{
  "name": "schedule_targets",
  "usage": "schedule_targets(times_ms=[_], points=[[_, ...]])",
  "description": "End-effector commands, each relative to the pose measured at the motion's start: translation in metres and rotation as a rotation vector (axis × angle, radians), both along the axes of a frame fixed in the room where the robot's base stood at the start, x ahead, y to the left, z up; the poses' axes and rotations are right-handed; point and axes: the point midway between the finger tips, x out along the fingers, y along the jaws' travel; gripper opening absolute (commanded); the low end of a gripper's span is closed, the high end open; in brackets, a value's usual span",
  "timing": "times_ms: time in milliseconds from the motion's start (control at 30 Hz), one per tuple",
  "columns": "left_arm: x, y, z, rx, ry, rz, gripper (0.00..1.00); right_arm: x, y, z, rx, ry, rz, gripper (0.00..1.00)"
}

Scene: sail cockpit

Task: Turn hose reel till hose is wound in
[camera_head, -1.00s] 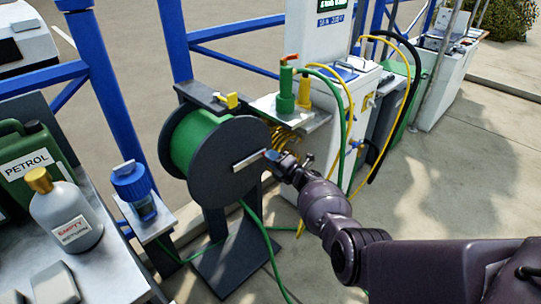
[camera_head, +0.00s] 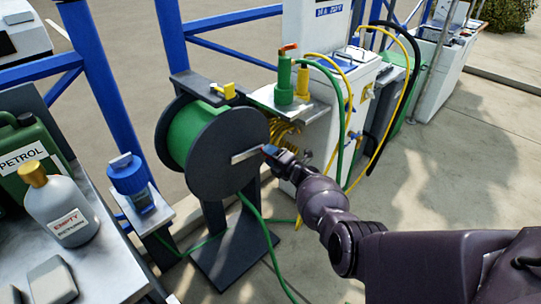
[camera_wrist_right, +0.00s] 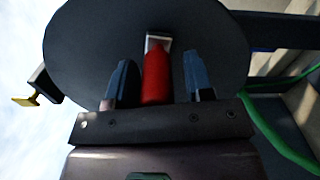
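The hose reel has a dark round side plate (camera_head: 228,178) and a green drum (camera_head: 186,130) behind it. A pale crank bar (camera_head: 245,156) crosses the plate's front, with its outer end to the right. A red handle (camera_wrist_right: 156,75) stands out from the crank in the right wrist view. My right gripper (camera_wrist_right: 154,80) is open around this handle, one finger on each side, with gaps showing on both sides. In the head view my right gripper (camera_head: 270,152) is at the crank's outer end. Green hose (camera_head: 262,232) hangs from the reel to the ground. My left gripper is not in view.
A yellow lever (camera_head: 224,91) sits on top of the reel stand. A metal shelf (camera_head: 290,104) with a green nozzle is behind my right gripper. A bench (camera_head: 105,262) with a petrol can and bottle stands left. Open paving (camera_head: 440,170) lies right.

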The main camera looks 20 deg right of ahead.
Motion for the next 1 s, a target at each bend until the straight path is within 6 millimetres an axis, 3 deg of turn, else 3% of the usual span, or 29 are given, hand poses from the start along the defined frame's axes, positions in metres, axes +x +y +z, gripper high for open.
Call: schedule_targets(times_ms=[467, 1000], points=[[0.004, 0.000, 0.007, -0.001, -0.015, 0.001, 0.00, -0.007, -0.003, 0.006, 0.001, -0.006, -0.001, 0.55], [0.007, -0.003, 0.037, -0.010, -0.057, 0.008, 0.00, -0.085, -0.032, 0.007, 0.001, -0.008, -0.002, 0.55]])
